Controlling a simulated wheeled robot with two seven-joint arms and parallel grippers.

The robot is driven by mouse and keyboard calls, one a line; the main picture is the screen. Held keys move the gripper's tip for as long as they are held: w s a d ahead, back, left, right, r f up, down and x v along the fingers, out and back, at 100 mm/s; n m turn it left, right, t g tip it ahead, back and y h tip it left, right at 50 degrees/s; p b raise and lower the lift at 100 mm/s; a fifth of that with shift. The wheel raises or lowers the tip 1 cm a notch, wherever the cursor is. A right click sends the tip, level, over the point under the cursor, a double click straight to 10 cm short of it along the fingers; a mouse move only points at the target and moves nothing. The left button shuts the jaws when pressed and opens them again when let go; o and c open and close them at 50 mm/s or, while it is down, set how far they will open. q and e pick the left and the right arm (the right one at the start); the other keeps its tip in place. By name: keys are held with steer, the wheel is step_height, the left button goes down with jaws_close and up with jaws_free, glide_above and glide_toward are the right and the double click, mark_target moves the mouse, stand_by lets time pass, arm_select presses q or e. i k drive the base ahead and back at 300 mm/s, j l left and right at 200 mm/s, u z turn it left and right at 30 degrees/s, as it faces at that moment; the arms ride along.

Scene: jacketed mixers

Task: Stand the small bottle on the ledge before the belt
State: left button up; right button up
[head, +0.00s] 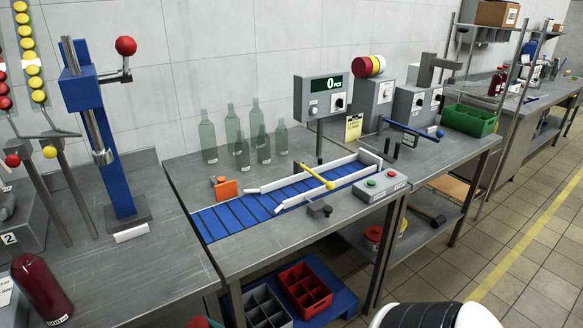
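Several grey-green glass bottles stand upright in a group at the back of the middle table, behind the belt. Three shorter ones are in front: a left small bottle (242,153), a middle small bottle (263,146) and a right small bottle (281,139). Taller bottles (208,138) stand behind and to their left. The blue slatted belt (235,217) runs across the table between pale guide rails (312,187). A yellow-ended lever (316,176) crosses over it. I cannot tell which surface is the ledge. Neither gripper is in view.
An orange block (226,189) stands behind the belt's left end. A control box (381,187) with green and red buttons sits at its right end. A counter display (321,97) rises behind it. A blue press (95,125) stands on the left bench. Crates (305,290) lie below.

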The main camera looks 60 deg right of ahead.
mark_target(275, 234)
steer(key=i+z, duration=0.2)
steer(key=z, duration=0.25)
steer(key=i+z, duration=0.25)
steer(key=z, duration=0.2)
steer(key=i+z, duration=0.2)
steer(key=z, duration=0.25)
